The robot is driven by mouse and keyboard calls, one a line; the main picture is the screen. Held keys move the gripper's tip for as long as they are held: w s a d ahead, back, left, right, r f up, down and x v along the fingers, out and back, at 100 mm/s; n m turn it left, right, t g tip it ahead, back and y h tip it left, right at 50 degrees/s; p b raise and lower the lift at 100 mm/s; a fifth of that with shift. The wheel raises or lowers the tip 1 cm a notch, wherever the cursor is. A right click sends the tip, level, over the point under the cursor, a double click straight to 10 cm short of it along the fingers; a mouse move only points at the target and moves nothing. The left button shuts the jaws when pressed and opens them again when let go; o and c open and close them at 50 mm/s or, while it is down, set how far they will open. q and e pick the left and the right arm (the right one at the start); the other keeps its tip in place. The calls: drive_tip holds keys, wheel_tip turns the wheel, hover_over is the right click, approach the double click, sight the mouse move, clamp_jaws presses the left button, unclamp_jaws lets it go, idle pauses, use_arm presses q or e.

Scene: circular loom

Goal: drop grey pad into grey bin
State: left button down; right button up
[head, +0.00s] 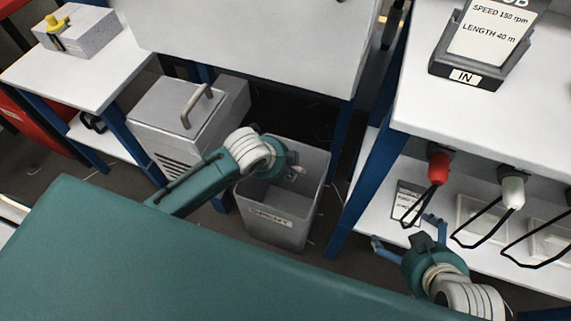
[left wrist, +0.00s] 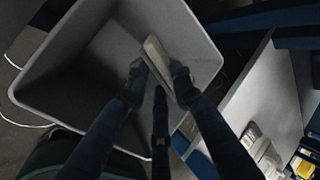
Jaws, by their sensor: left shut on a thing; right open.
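The grey bin (head: 290,232) stands on the floor at the middle of the head view, with a label on its front. My left gripper (head: 294,172) is over the bin's opening. In the left wrist view, the left gripper's fingers (left wrist: 158,76) are shut on the grey pad (left wrist: 156,52), a pale narrow piece. The pad is above the open bin (left wrist: 62,66), near its right wall; I cannot tell how deep it is. In the head view the arm and bin mostly hide the pad. My right gripper (head: 405,232) is open and empty before the right bench.
A grey metal box with a handle (head: 177,112) stands left of the bin. A white bench (head: 490,110) with blue legs is at the right, with red and white plugs on black cables below. A white table (head: 85,75) is at the upper left.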

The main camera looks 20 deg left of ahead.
use_arm(q)
drive_tip(key=c, duration=1.4)
unclamp_jaws()
drive_tip(key=v, duration=1.2)
